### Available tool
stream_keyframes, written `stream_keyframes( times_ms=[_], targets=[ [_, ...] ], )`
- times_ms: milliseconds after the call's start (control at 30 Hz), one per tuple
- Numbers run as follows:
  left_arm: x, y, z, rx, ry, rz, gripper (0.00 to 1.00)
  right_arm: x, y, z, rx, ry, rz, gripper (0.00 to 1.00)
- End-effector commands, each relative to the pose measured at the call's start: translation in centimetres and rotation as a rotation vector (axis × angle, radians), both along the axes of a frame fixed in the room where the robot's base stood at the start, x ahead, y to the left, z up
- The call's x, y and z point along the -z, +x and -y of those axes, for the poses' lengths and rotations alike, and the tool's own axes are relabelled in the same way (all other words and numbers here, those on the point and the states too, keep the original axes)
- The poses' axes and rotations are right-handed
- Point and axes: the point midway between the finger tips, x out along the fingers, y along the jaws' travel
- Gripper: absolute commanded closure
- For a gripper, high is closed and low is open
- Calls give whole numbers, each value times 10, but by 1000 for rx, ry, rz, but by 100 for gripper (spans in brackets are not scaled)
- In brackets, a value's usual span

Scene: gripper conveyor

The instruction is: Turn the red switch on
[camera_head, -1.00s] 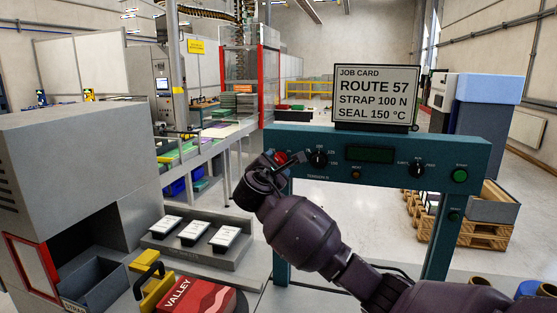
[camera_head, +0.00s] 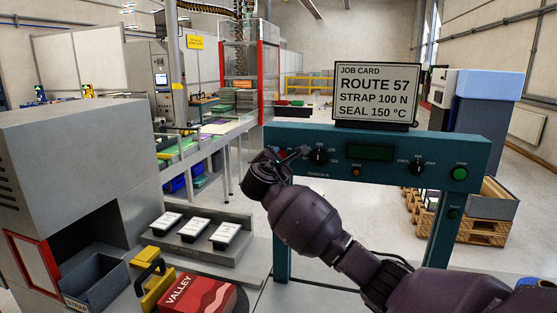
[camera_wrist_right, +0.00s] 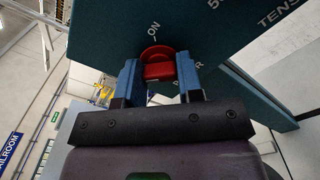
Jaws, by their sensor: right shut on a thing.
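The red switch (camera_wrist_right: 158,66) is a round knob on the teal control panel (camera_wrist_right: 215,40), seen in the right wrist view. A white ON label (camera_wrist_right: 153,29) and a short mark sit just beyond it. My right gripper (camera_wrist_right: 159,75) has a finger on each side of the knob and is shut on it. The word below the knob is partly covered by a finger. In the head view my right gripper (camera_head: 294,156) is at the panel's left end and hides most of the switch. My left gripper is not in view.
A black dial (camera_head: 318,157), a dark display (camera_head: 370,153), another dial (camera_head: 416,169) and a green button (camera_head: 459,174) are on the panel. A job card (camera_head: 376,91) stands on top. A red VALLEY box (camera_head: 197,297) and a grey bin (camera_head: 95,284) lie lower left.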

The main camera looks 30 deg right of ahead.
Motion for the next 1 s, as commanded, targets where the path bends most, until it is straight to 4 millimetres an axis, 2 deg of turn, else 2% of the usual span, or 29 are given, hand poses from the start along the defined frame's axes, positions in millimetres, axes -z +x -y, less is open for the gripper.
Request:
stream_keyframes(
  times_ms=[467,1000],
  targets=[
    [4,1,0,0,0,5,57,1,0,0,-1,70,81,90],
    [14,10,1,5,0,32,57,3,0,-1,0,383,445,90]
  ],
)
